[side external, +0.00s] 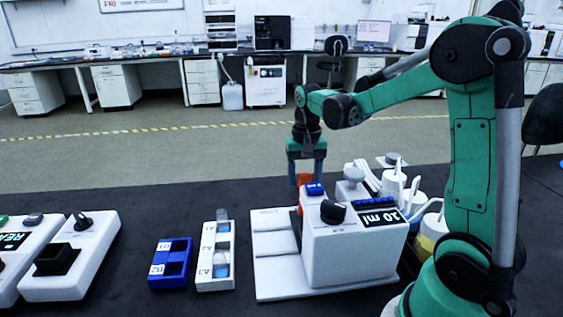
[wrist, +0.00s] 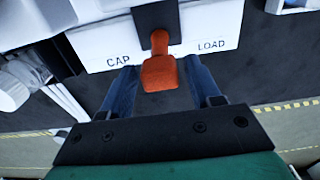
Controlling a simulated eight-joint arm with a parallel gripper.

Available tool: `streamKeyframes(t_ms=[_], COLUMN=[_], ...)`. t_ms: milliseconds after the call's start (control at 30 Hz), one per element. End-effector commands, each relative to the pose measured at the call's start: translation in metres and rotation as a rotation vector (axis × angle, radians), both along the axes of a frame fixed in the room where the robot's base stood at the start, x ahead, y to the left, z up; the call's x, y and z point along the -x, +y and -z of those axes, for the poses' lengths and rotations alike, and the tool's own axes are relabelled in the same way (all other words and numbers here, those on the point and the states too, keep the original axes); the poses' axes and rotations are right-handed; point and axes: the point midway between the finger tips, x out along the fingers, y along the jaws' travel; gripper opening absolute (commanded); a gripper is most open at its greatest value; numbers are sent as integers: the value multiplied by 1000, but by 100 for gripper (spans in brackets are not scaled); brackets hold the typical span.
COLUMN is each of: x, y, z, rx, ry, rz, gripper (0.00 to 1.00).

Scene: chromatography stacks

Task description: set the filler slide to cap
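The orange filler slide handle (wrist: 160,74) sticks out of a dark slot in the white filler. In the wrist view it lies between the printed words CAP, on the left, and LOAD, on the right. My gripper (wrist: 160,72) has one finger on each side of the handle, with narrow gaps showing, so it looks open around it. The filler's display reads 10 ml. The slot is partly hidden behind the handle.
A blue rack (side external: 170,264) and a white rack (side external: 216,256) stand left of the filler. White devices with knobs (side external: 70,258) stand at the far left. White containers (side external: 400,180) crowd the filler's right rear. The dark table behind the racks is clear.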

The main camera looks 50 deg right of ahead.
Motion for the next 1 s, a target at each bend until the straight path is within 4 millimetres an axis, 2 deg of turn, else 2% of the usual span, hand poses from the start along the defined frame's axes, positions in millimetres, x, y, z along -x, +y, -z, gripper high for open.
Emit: streamKeyframes(t_ms=[33,167,200,1000], x=[0,0,0,0], y=[0,0,0,0], z=[0,0,0,0], rx=[0,0,0,0], ry=[0,0,0,0], rz=[0,0,0,0], gripper=[40,3,0,0])
